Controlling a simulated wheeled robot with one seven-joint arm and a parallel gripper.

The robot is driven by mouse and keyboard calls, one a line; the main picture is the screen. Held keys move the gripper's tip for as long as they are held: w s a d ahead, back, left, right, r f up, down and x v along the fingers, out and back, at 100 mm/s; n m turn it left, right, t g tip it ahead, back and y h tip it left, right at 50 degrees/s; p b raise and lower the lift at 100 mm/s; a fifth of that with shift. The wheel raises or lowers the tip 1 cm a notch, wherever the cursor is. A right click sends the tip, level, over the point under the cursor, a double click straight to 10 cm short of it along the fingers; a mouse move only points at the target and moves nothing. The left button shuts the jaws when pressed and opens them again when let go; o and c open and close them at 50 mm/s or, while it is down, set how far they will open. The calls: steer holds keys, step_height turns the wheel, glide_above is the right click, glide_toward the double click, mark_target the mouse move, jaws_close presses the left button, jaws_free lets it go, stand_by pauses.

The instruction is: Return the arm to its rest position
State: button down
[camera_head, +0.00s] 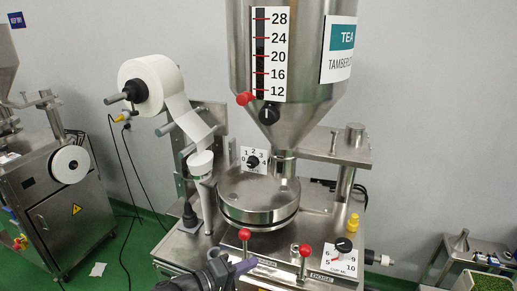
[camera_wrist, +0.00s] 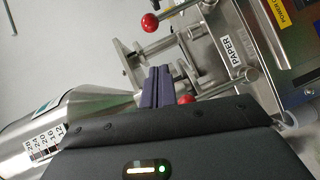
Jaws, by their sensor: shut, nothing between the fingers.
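My gripper (camera_head: 246,266) is at the bottom middle of the head view, in front of the tea packing machine's front edge. Its purple-grey fingers are together with nothing between them. In the wrist view the closed fingers (camera_wrist: 160,87) point up past the dark gripper body. In the head view a red-knobbed lever (camera_head: 245,234) stands just behind the fingertips, and a second red-knobbed lever (camera_head: 305,250) stands to their right. Whether the fingers touch the nearer lever, I cannot tell. Most of my arm is out of view.
A steel hopper (camera_head: 290,110) with a level scale stands above a round steel drum (camera_head: 258,200). A paper roll (camera_head: 152,82) is at the left. A second machine (camera_head: 65,205) stands far left, and a side table (camera_head: 455,268) is at lower right. Green floor shows between.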

steer(key=s+d+f+m+g+y+b, duration=0.1)
steer(key=s+d+f+m+g+y, duration=0.15)
steer(key=d+f+g+y, duration=0.4)
steer(key=s+d+f+m+g+y, duration=0.1)
steer(key=s+d+f+g, duration=0.3)
steer(key=d, duration=0.5)
steer(key=s+d+r+m+t+y, duration=0.1)
steer(key=s+d+r+t+y, duration=0.2)
steer(key=r+y, duration=0.2)
step_height(320, 180, up, 3)
steer(key=shift+d+r+m+b, duration=0.1)
steer(key=shift+d+m+b, duration=0.25)
steer(key=shift+b, duration=0.05)
steer(key=shift+t, duration=0.25)
